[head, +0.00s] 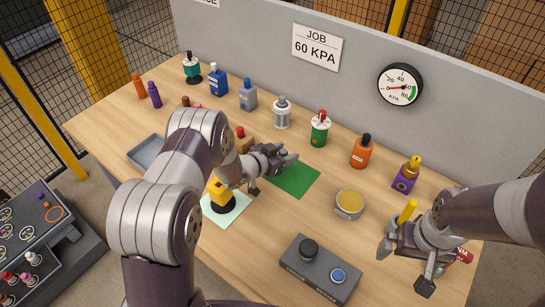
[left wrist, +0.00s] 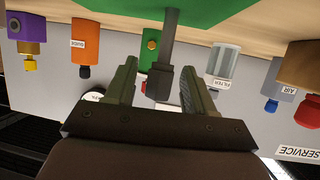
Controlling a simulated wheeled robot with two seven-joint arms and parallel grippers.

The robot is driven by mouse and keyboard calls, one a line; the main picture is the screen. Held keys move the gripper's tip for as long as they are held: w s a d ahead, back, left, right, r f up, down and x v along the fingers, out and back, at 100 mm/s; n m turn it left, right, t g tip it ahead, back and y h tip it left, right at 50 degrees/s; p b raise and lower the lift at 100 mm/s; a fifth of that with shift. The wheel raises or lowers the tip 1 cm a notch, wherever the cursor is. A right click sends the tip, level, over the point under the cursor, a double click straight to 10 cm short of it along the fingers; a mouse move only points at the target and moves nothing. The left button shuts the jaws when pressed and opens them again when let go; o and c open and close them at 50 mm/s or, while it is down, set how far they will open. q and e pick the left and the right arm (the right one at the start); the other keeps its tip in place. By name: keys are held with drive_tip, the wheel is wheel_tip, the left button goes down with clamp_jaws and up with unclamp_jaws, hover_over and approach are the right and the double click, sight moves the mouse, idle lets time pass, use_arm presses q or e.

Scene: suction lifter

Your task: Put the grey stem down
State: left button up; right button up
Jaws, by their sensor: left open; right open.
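The grey stem (left wrist: 168,45) shows in the left wrist view as a dark thin bar with a thicker block at one end, in front of the green mat (left wrist: 222,12). My left gripper (left wrist: 157,78) is open, with one finger on each side of the stem's thick end and gaps visible. In the head view my left gripper (head: 282,162) is over the back edge of the green mat (head: 293,180); the stem cannot be made out there. My right gripper (head: 405,262) is open at the right front of the table, close to a yellow stem (head: 407,211).
Several coloured bottle-like units stand along the back, among them a red-topped green one (head: 320,130) and an orange one (head: 362,152). A yellow-black piece (head: 221,196) stands on a pale mat.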

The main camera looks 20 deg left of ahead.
use_arm(q)
drive_tip(key=v, duration=1)
drive_tip(key=shift+s+b, duration=0.25)
drive_tip(key=shift+b, duration=0.15)
drive_tip(key=shift+a, duration=0.15)
idle(0.5)
